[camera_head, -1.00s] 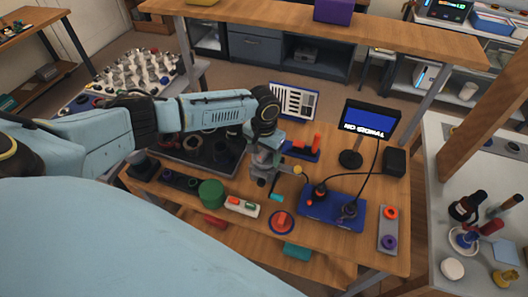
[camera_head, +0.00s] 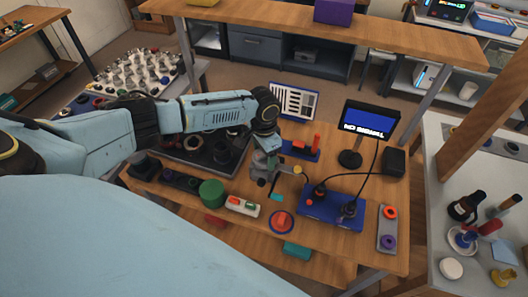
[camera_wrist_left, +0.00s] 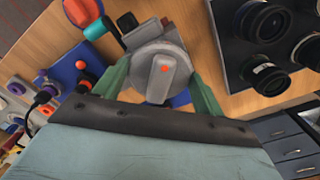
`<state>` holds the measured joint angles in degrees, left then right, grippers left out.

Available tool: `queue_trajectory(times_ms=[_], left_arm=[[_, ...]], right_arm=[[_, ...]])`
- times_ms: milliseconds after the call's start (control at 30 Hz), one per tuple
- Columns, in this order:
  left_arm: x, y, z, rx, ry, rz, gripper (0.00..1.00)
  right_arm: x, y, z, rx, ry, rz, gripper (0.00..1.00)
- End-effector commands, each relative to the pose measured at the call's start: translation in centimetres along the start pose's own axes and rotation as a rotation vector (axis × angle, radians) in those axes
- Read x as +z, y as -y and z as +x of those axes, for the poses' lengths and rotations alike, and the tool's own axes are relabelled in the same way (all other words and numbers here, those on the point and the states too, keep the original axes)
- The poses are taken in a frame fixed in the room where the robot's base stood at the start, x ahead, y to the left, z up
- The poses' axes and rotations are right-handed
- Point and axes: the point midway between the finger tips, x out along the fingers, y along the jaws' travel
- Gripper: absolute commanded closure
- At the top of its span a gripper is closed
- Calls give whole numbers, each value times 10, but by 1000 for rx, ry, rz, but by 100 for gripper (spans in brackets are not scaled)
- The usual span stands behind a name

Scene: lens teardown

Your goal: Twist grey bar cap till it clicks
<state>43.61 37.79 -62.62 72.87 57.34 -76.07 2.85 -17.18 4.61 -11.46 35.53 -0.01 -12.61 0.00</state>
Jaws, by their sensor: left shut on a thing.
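The grey bar cap (camera_wrist_left: 148,60) is a round grey disc with a raised bar and an orange dot, large in the left wrist view. It sits on top of a grey device (camera_head: 263,166) standing on the wooden bench, left of the blue base. My left gripper (camera_wrist_left: 161,82) has its green fingers on opposite sides of the cap and is shut on it. In the head view my left gripper (camera_head: 267,144) comes down onto the device from above, and its wrist hides most of the cap. My right gripper is not in view.
A blue base (camera_head: 331,212) with dark plugs and cables stands to the right, with a monitor (camera_head: 369,120) behind it. A dark tray of lens rings (camera_head: 205,158) lies to the left. A green cylinder (camera_head: 212,193) and a button box (camera_head: 242,206) stand nearer the front edge.

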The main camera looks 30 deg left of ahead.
Motion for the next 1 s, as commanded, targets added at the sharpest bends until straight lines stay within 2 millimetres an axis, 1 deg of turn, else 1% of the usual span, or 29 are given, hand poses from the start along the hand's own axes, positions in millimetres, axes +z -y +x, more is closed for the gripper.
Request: queue_trajectory(times_ms=[233, 333, 400, 600, 633, 700, 800, 1000], left_arm=[[0, 0, 0, 0, 0, 6, 52], [0, 0, 0, 0, 0, 62, 51], [0, 0, 0, 0, 0, 97, 59], [0, 0, 0, 0, 0, 106, 59], [0, 0, 0, 0, 0, 106, 28], [0, 0, 0, 0, 0, 106, 19], [0, 0, 0, 0, 0, 105, 5], [0, 0, 0, 0, 0, 103, 5]], right_arm=[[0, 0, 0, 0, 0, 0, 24], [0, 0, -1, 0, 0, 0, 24], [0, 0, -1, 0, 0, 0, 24], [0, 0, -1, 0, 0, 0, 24], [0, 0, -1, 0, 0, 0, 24], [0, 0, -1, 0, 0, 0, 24], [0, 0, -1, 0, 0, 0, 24], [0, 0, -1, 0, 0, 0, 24]])
